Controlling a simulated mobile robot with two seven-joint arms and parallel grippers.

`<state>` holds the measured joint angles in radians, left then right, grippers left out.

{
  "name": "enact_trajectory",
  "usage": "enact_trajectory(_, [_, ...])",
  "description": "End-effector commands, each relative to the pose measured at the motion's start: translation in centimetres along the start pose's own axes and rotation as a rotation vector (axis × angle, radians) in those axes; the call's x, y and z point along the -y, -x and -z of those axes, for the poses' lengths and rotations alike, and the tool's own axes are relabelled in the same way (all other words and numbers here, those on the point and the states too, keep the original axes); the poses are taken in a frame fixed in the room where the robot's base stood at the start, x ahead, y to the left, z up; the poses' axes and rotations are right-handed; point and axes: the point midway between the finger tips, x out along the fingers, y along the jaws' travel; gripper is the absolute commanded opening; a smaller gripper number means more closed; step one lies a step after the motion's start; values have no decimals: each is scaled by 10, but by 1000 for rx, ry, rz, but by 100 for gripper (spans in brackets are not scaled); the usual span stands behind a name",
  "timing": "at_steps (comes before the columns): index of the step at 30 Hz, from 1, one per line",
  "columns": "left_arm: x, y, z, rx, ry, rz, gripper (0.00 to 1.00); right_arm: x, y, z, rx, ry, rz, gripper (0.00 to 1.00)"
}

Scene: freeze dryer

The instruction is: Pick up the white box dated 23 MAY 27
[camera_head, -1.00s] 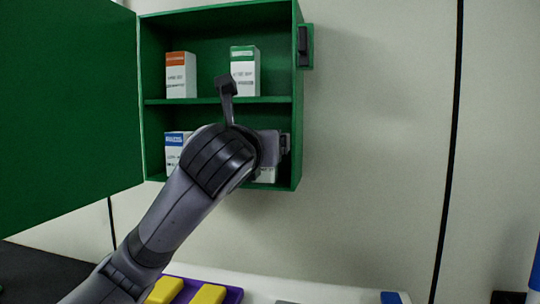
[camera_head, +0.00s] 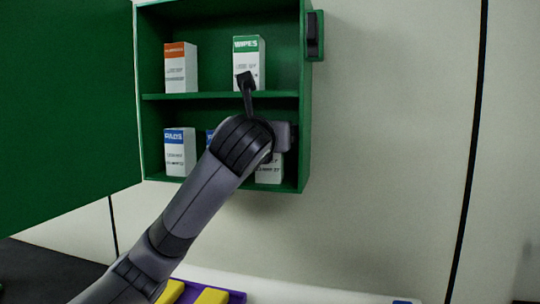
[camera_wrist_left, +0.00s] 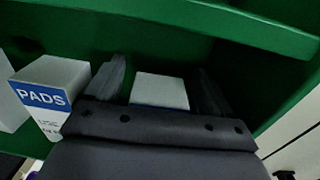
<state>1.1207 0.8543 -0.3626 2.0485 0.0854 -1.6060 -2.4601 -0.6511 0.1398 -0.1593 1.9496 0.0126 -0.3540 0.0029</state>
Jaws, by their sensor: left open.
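Several white boxes stand in the open green cabinet (camera_head: 220,95); their dates are too small to read. On the lower shelf are a blue-banded box (camera_head: 180,152) at left, a mostly hidden blue-banded one (camera_head: 210,134) in the middle, and a partly hidden box (camera_head: 269,172) at right. My left gripper (camera_wrist_left: 160,68) is open at the lower shelf; my wrist hides it in the head view. In the wrist view, a white box (camera_wrist_left: 160,91) shows between its fingers, its front mostly hidden. A blue-banded PADS box (camera_wrist_left: 50,92) stands left of the fingers. The right gripper is out of view.
The upper shelf holds an orange-topped box (camera_head: 181,68) and a green-topped box (camera_head: 249,62). The open cabinet door (camera_head: 65,110) fills the left. Below is a purple tray (camera_head: 237,296) with yellow blocks (camera_head: 211,295).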

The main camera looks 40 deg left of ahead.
Motion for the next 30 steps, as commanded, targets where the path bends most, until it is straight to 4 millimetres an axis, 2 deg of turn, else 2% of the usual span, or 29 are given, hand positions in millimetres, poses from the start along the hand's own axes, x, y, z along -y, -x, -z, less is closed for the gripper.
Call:
enact_trajectory(3, [0,-7,0,0,1,0,83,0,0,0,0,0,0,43])
enact_trajectory(10, [0,-8,0,1,1,0,83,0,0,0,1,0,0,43])
enact_trajectory(15, [0,-7,0,1,1,0,28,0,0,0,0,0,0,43])
enact_trajectory(30, [0,-10,-6,0,0,0,27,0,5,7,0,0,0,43])
